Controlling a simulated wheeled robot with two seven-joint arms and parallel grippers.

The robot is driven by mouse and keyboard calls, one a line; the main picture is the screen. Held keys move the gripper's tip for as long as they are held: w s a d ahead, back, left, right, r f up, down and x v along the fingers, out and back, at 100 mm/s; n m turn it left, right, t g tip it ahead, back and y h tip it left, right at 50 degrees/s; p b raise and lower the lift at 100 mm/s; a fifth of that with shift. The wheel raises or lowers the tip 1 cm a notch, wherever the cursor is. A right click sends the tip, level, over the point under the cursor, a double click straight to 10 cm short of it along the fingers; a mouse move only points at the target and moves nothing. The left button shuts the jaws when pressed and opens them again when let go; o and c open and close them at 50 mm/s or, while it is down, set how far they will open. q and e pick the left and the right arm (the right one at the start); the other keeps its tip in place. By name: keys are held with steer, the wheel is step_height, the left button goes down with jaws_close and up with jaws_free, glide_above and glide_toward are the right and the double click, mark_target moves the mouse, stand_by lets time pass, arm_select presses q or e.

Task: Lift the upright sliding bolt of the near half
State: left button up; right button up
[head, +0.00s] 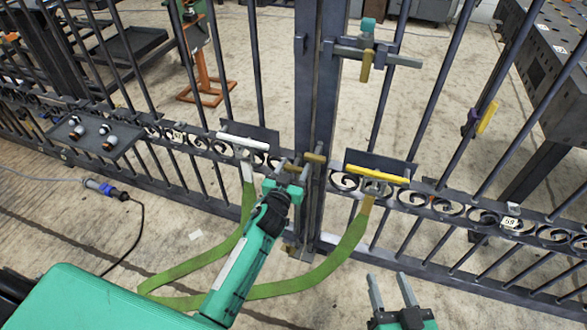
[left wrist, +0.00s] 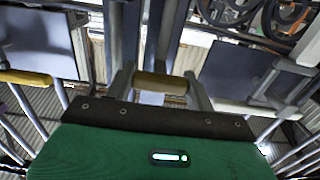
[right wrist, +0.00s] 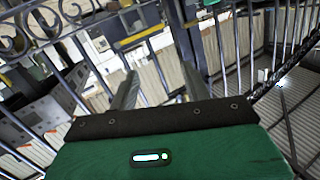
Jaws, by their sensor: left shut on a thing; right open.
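The upright sliding bolt runs down the middle posts of the gate, and its tan cross grip (left wrist: 160,84) sits crosswise between my left fingers in the left wrist view. My left gripper (head: 290,170) is shut on this grip at the middle of the gate. Its fingers partly hide the grip in the head view. A second brass-coloured grip (head: 314,158) shows just right of my left fingers. The bolt's lower end is hard to make out. My right gripper (head: 391,292) is open and empty, low in front of the right gate half, apart from the gate.
A green strap (head: 290,288) hangs in a loop between the white handle (head: 243,142) and the yellow handle (head: 377,174), passing by my left arm. A horizontal latch (head: 376,54) sits higher on the post. Floor in front of the right half is clear.

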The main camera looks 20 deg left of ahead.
arm_select(q)
steer(key=shift+r+p, duration=0.3)
steer(key=shift+r, duration=0.5)
arm_select(e)
steer(key=s+f+g, duration=0.1)
steer(key=f, duration=0.1)
steer(key=s+f+g, duration=0.1)
steer(key=shift+s+a+f+g, duration=0.3)
steer(key=shift+a+f, duration=0.05)
steer(key=shift+f, duration=0.05)
arm_select(q)
steer(key=o, duration=1.4)
steer(key=shift+f, duration=0.1)
steer(key=shift+s, duration=0.45)
steer(key=s, duration=0.4)
steer(key=s+p, duration=0.1)
steer(key=s, duration=0.8)
steer(key=shift+a+p, duration=0.25)
steer(key=shift+p, duration=0.05)
arm_select(e)
steer(key=d, duration=0.1)
steer(key=g+h, duration=0.1)
steer(key=d+g, duration=0.1)
steer(key=shift+s+d+f+h, duration=0.1)
steer(key=shift+d+f+h, duration=0.15)
steer(key=shift+d+h, duration=0.15)
